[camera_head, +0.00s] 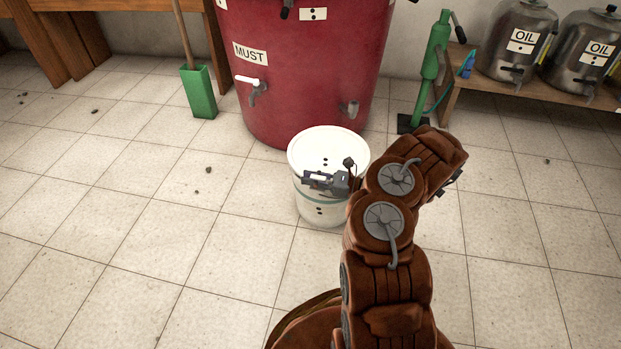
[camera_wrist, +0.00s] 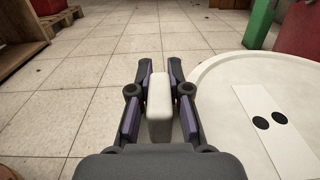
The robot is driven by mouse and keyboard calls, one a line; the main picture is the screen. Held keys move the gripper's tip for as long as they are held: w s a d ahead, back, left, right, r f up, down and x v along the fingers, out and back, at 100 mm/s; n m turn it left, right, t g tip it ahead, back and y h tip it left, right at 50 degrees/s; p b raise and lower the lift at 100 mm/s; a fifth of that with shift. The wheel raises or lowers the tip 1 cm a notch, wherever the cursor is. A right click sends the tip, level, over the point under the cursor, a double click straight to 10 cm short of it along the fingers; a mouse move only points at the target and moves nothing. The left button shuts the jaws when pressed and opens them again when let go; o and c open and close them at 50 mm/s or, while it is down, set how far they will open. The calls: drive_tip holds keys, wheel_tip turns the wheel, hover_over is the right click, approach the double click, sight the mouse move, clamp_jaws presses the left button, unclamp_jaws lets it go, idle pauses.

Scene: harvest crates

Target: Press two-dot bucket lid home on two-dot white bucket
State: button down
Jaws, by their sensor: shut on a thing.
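The white two-dot bucket lid (camera_head: 322,143) lies over the top of the two-dot white bucket (camera_head: 303,206), which stands upright on the floor. Whether its rim is fully seated all round cannot be told. My gripper (camera_head: 320,179) is at the lid's near edge, in front of the bucket. In the wrist view, my gripper (camera_wrist: 160,75) has both fingers around an upright off-white grip block (camera_wrist: 160,108), coloured like the lid. The lid (camera_wrist: 225,90) is just to its right, with a two-dot label. The join between block and lid is hidden.
A large red MUST vat (camera_head: 310,75) with taps stands close behind the bucket. Floor to the left is mostly clear, with small debris.

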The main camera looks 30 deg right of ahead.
drive_tip(key=shift+f+b, duration=0.45)
drive_tip(key=shift+f, duration=0.25)
idle(0.6)
drive_tip(key=c, duration=1)
unclamp_jaws()
drive_tip(key=shift+r, duration=0.1)
drive_tip(key=shift+c, duration=0.2)
